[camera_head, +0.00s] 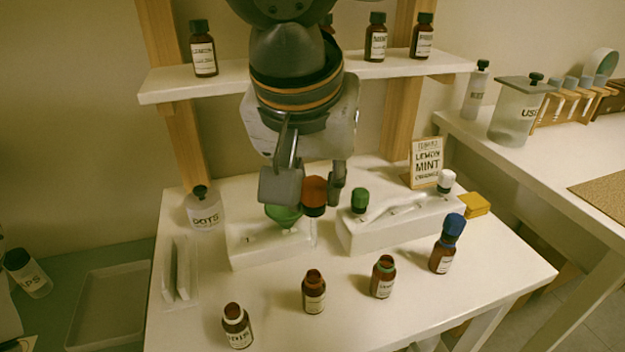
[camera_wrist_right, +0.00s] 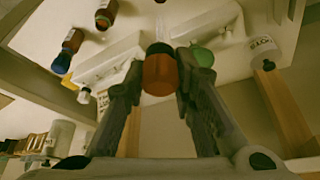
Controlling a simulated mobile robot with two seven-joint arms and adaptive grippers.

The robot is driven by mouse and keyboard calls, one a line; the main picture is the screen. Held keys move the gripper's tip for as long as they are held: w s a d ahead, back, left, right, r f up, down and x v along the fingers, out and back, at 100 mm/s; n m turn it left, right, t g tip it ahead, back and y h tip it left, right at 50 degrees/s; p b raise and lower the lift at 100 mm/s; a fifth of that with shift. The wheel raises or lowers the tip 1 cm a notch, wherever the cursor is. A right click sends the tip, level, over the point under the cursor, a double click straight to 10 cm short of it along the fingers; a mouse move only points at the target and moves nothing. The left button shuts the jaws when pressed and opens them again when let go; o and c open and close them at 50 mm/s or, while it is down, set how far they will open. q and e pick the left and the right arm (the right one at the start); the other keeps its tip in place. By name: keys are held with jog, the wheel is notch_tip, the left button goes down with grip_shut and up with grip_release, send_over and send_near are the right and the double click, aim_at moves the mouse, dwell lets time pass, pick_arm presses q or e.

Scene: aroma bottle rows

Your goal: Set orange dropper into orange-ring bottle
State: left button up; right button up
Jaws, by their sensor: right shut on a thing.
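My right gripper (camera_head: 305,190) is shut on the orange dropper (camera_head: 315,193), which it holds above the white table near the back. The orange dropper also shows between the fingers in the right wrist view (camera_wrist_right: 159,76). The orange-ring bottle (camera_head: 313,293) stands upright and open in the front row, in front of and below the gripper, apart from the dropper. My left gripper is not in view.
The front row also has a white-ring bottle (camera_head: 237,328), a green-ring bottle (camera_head: 383,278) and a bottle with a blue dropper (camera_head: 447,245). A white rack (camera_head: 390,225) holds green (camera_head: 360,200) and white (camera_head: 446,180) droppers.

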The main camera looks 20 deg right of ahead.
aim_at(313, 243)
jog(key=shift+s, duration=0.2)
jog(key=shift+w+f, duration=0.1)
jog(key=shift+f, duration=1.95)
jog(key=shift+f, duration=0.25)
jog(key=shift+f, duration=2.2)
jog(key=shift+f, duration=0.15)
jog(key=shift+f, duration=1.25)
jog(key=o, duration=0.7)
